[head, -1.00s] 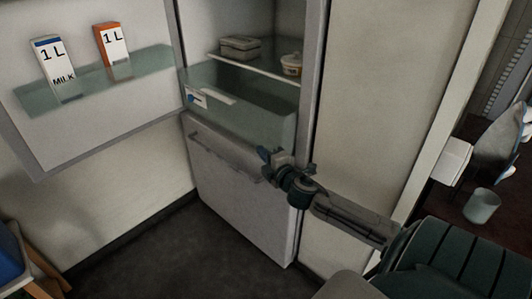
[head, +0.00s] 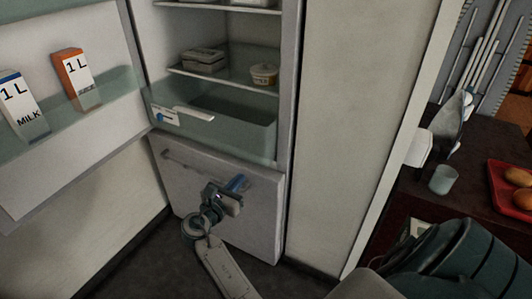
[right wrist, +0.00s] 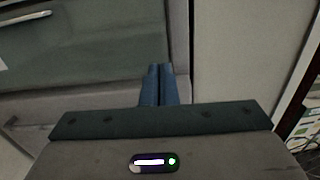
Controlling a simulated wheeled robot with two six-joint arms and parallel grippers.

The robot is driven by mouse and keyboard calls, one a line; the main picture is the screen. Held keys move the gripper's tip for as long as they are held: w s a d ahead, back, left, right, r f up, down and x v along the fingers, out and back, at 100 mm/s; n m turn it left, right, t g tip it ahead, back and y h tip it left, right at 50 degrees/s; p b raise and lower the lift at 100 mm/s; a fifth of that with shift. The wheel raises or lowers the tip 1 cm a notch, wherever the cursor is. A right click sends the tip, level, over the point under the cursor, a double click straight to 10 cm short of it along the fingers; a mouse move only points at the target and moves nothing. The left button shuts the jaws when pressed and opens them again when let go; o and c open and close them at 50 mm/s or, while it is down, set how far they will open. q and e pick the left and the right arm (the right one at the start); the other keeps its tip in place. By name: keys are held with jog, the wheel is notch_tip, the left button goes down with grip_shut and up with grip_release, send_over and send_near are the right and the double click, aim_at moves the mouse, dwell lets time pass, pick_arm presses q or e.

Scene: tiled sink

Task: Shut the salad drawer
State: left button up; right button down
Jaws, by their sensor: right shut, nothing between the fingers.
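The salad drawer (head: 222,136) is a see-through greenish box low in the fridge, above the lower white door. It stands out past the shelf above it, so it is partly open. It has a pale handle strip (head: 192,113) and a blue-and-white label (head: 166,117). My right gripper (head: 238,183) is shut and empty, in front of the lower door and below the drawer's front. In the right wrist view its blue fingers (right wrist: 158,85) are together, with the drawer front (right wrist: 95,45) beyond them to the upper left. My left gripper is not in view.
The fridge door (head: 70,130) stands open at the left, with a milk carton (head: 22,105) and an orange carton (head: 76,78). A lidded box (head: 204,60) and a tub (head: 264,74) sit on the shelf above the drawer. A counter with a red tray (head: 508,190) is at the right.

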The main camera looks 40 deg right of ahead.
jog(key=p, duration=0.1)
send_near(265, 150)
jog(key=x, duration=0.5)
jog(key=shift+w+d+r, duration=0.1)
jog(key=shift+d, duration=0.2)
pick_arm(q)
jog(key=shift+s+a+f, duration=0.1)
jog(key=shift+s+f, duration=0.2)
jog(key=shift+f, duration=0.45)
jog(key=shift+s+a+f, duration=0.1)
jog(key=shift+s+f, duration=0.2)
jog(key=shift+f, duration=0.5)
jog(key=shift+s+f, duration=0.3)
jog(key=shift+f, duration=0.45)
pick_arm(e)
jog(key=shift+w+d, duration=0.25)
jog(key=shift+d, duration=0.3)
